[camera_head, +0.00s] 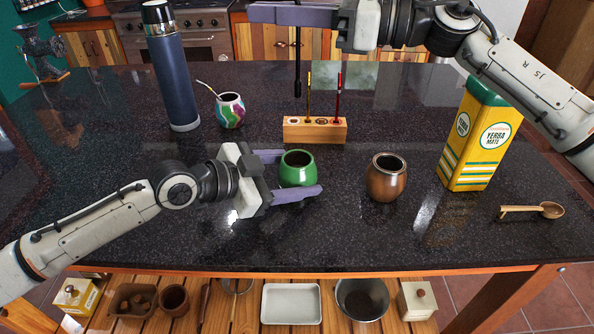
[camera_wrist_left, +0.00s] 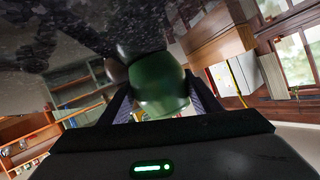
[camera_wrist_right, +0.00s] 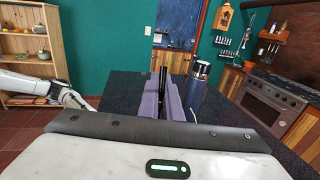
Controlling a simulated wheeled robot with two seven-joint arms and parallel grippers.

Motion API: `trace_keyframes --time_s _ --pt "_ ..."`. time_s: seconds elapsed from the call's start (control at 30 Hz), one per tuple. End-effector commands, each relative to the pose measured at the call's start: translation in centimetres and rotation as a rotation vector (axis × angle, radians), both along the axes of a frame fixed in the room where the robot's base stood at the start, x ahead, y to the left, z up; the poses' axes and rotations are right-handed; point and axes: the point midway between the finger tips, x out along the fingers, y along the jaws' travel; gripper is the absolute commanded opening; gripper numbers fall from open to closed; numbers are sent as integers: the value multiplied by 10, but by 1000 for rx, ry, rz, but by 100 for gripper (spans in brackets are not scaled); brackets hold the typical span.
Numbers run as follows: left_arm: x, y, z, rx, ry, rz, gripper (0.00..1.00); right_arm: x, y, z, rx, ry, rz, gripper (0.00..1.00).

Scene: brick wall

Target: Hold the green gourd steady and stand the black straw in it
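The green gourd (camera_head: 297,172) stands upright on the dark counter, its mouth facing up. My left gripper (camera_head: 298,176) has one finger behind it and one in front, and appears shut on it. In the left wrist view the gourd (camera_wrist_left: 158,84) fills the space between the fingers. My right gripper (camera_head: 292,15) is shut on the black straw (camera_head: 297,68). The straw hangs upright from the fingers, thicker lower end down, apparently clear of the counter and visually above the wooden stand. The straw's upper part also shows in the right wrist view (camera_wrist_right: 163,80).
The wooden stand (camera_head: 314,132) holds a gold straw and a red straw. A brown gourd (camera_head: 386,180), yellow yerba tin (camera_head: 478,142) and wooden spoon (camera_head: 540,211) are at right. A colourful gourd (camera_head: 230,111) and blue flask (camera_head: 174,80) are at back left. The front counter is clear.

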Motion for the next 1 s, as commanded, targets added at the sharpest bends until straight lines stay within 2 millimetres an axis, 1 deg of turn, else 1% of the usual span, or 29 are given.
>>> trace_keyframes --time_s 0.03,0.1,0.27,1.0 --pt "0 0 0 0 0 0 42 0 0 0 0 0 0 0" --pt "0 0 0 0 0 0 30 0 0 0 0 0 0 0" --pt "0 0 0 0 0 0 30 0 0 -3 0 1 0 0" --pt "0 0 0 0 0 0 30 0 0 -55 0 1 1 0"
